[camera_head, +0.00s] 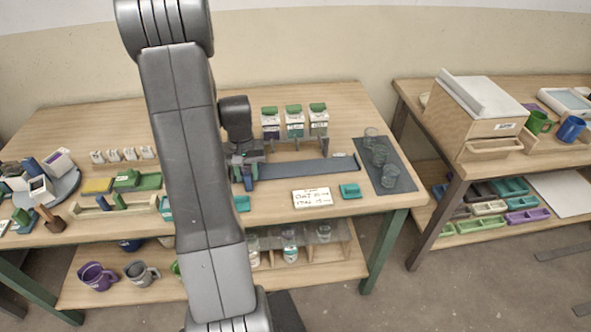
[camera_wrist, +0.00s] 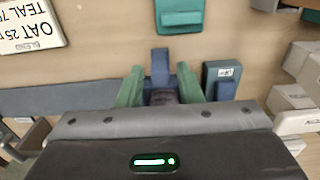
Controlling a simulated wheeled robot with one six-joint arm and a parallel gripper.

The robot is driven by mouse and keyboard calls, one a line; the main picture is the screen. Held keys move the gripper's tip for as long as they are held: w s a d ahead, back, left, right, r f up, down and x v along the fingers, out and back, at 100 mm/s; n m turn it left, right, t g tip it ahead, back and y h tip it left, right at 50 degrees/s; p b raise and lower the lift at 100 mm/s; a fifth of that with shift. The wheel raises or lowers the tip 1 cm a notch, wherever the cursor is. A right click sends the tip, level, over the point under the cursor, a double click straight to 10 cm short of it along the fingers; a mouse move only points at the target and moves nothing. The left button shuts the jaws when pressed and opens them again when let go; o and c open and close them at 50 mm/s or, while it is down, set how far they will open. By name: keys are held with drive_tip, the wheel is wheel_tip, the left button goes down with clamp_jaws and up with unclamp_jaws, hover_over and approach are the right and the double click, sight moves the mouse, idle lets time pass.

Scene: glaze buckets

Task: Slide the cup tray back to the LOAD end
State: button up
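My gripper (camera_head: 246,172) is low over the left part of a long blue-grey track (camera_head: 310,168) on the middle table. The track also shows in the wrist view (camera_wrist: 62,101). In the wrist view, two green finger-like pieces of my gripper (camera_wrist: 160,88) stand either side of a dark rounded piece (camera_wrist: 164,97) and a blue upright bar (camera_wrist: 160,64). I cannot tell whether they touch it. A blue block with a white label (camera_wrist: 222,76) stands beside the right one. I cannot make out the cup tray clearly; my gripper hides that part of the track. The LOAD marking is not readable.
Three green-lidded cartons (camera_head: 295,121) stand behind the track. A dark mat (camera_head: 398,181) with clear cups (camera_head: 379,152) lies to its right. A written card (camera_head: 312,198) and a teal block (camera_head: 350,191) lie in front; another teal block (camera_wrist: 180,16) is near my gripper.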

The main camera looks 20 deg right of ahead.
clamp_jaws()
drive_tip(key=shift+s+d, duration=0.5)
drive_tip(key=shift+d, duration=1.3)
drive_tip(key=shift+s+d, duration=0.5)
drive_tip(key=shift+d, duration=1.25)
drive_tip(key=shift+s+d, duration=0.5)
drive_tip(key=shift+d, duration=1.3)
drive_tip(key=shift+s+d+r, duration=0.1)
drive_tip(key=shift+s+d, duration=0.4)
drive_tip(key=shift+d, duration=1.25)
drive_tip(key=shift+s+d+f, duration=0.1)
drive_tip(key=shift+s+d, duration=0.4)
drive_tip(key=shift+d, duration=1.3)
drive_tip(key=shift+s+d+r, duration=0.1)
drive_tip(key=shift+s+d, duration=0.4)
drive_tip(key=shift+d, duration=1.25)
drive_tip(key=shift+s+d+p, duration=0.15)
drive_tip(key=shift+s+d, duration=0.25)
drive_tip(key=shift+d, duration=1.05)
drive_tip(key=shift+s+d+p, duration=0.15)
drive_tip(key=shift+s+d, duration=0.3)
drive_tip(key=shift+d, duration=1.05)
drive_tip(key=shift+s+d+p, duration=0.15)
drive_tip(key=shift+s+d, duration=0.25)
drive_tip(key=shift+d, duration=1.05)
unclamp_jaws()
